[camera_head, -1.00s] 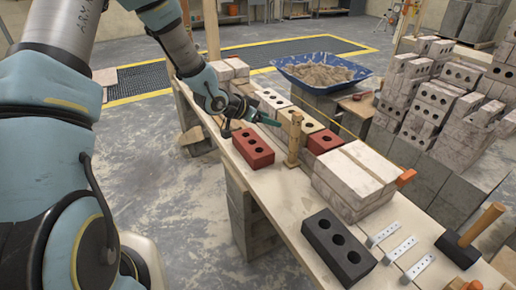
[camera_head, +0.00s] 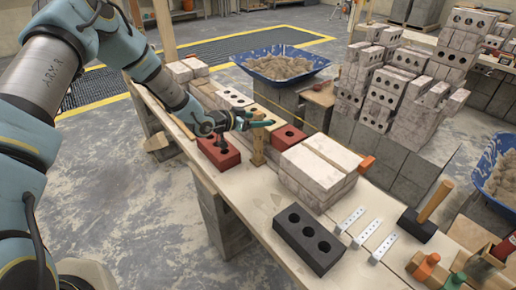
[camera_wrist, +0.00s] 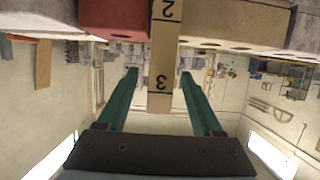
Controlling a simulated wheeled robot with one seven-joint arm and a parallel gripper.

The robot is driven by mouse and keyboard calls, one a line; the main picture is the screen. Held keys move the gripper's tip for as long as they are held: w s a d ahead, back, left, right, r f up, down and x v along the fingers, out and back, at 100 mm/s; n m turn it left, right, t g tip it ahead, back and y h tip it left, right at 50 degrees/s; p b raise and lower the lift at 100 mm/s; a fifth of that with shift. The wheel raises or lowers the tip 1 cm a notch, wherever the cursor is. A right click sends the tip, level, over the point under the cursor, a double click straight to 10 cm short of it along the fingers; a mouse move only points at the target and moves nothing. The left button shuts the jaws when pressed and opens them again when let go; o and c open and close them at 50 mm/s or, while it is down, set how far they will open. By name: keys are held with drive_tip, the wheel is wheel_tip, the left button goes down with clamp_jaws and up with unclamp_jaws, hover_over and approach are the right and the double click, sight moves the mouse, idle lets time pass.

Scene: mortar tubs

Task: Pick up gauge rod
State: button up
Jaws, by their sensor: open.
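The gauge rod (camera_head: 258,150) is a slim wooden bar standing upright on the plank bench, among the bricks. In the wrist view the gauge rod (camera_wrist: 160,85) shows the marks 2 and 3, and its end lies between the two green fingers in the picture. My gripper (camera_head: 265,121) is beside the upper part of the rod, with its fingers reaching towards it from the left. In the wrist view my gripper (camera_wrist: 159,77) is open, with a gap on both sides of the rod.
A red brick (camera_head: 217,153) lies left of the rod and another red brick (camera_head: 288,136) right of it. Stacked pale blocks (camera_head: 318,170), a dark brick (camera_head: 308,240) and a mallet (camera_head: 425,215) are nearer. A blue tub (camera_head: 281,66) stands behind.

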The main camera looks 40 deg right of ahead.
drive_tip(key=x, duration=0.2)
drive_tip(key=shift+d+f, duration=0.15)
drive_tip(key=shift+d, duration=0.2)
drive_tip(key=shift+c, duration=0.3)
clamp_jaws()
idle(0.8)
